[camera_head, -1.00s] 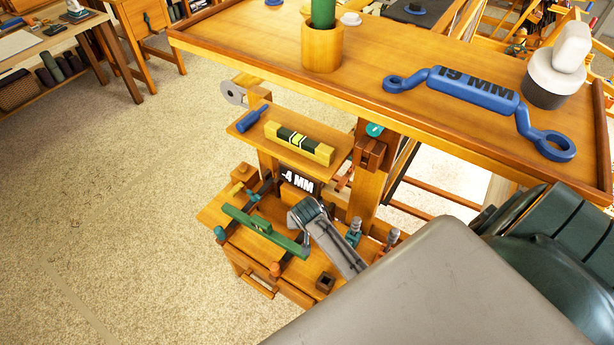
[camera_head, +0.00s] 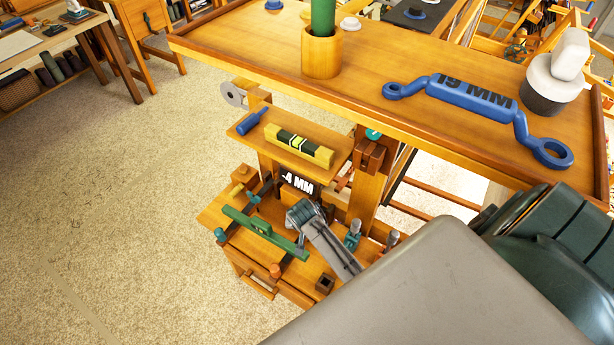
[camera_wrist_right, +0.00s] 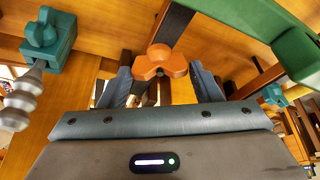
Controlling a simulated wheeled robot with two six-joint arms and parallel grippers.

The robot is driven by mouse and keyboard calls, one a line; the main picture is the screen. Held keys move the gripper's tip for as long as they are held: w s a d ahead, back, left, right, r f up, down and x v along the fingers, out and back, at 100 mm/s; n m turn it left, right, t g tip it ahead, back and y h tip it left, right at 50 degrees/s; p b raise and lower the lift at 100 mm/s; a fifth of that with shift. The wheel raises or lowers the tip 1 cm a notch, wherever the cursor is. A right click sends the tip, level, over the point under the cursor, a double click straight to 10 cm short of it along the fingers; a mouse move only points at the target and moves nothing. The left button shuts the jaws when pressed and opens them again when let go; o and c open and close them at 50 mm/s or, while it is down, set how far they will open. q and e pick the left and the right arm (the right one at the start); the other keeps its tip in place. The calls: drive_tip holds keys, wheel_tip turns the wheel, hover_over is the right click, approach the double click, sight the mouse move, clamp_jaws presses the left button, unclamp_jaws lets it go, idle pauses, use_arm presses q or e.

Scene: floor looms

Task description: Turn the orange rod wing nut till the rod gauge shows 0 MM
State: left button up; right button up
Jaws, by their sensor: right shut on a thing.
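The orange rod wing nut (camera_wrist_right: 162,65) shows in the right wrist view, between the two blue-grey fingers of my right gripper (camera_wrist_right: 166,84). The gripper is shut on it. In the head view, my right gripper (camera_head: 302,214) is down at the small wooden loom stand, and it hides the wing nut. The rod gauge (camera_head: 297,181), a black plate with white figures, reads -4 MM just behind the gripper. My left gripper is in neither view.
A green bar (camera_head: 262,230) lies left of the gripper. Teal clamps (camera_head: 353,235) stand close on its right. A yellow level (camera_head: 300,146) rests on the shelf above.

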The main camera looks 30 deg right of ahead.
drive_tip(key=shift+w+r+m+g+h+p, duration=0.15)
drive_tip(key=shift+m+g+h+p, duration=0.25)
drive_tip(key=shift+m, duration=0.8)
drive_tip(key=shift+a+m+g, duration=0.1)
drive_tip(key=shift+m+g, duration=0.3)
drive_tip(key=shift+m, duration=1.1)
drive_tip(key=o, duration=1)
drive_tip(key=b+v, duration=0.1)
drive_tip(key=v, duration=0.9)
drive_tip(key=shift+a+r+b, duration=0.3)
drive_tip(key=shift+a+b, duration=0.05)
drive_tip(key=shift+b, duration=0.05)
drive_tip(key=shift+f, duration=0.15)
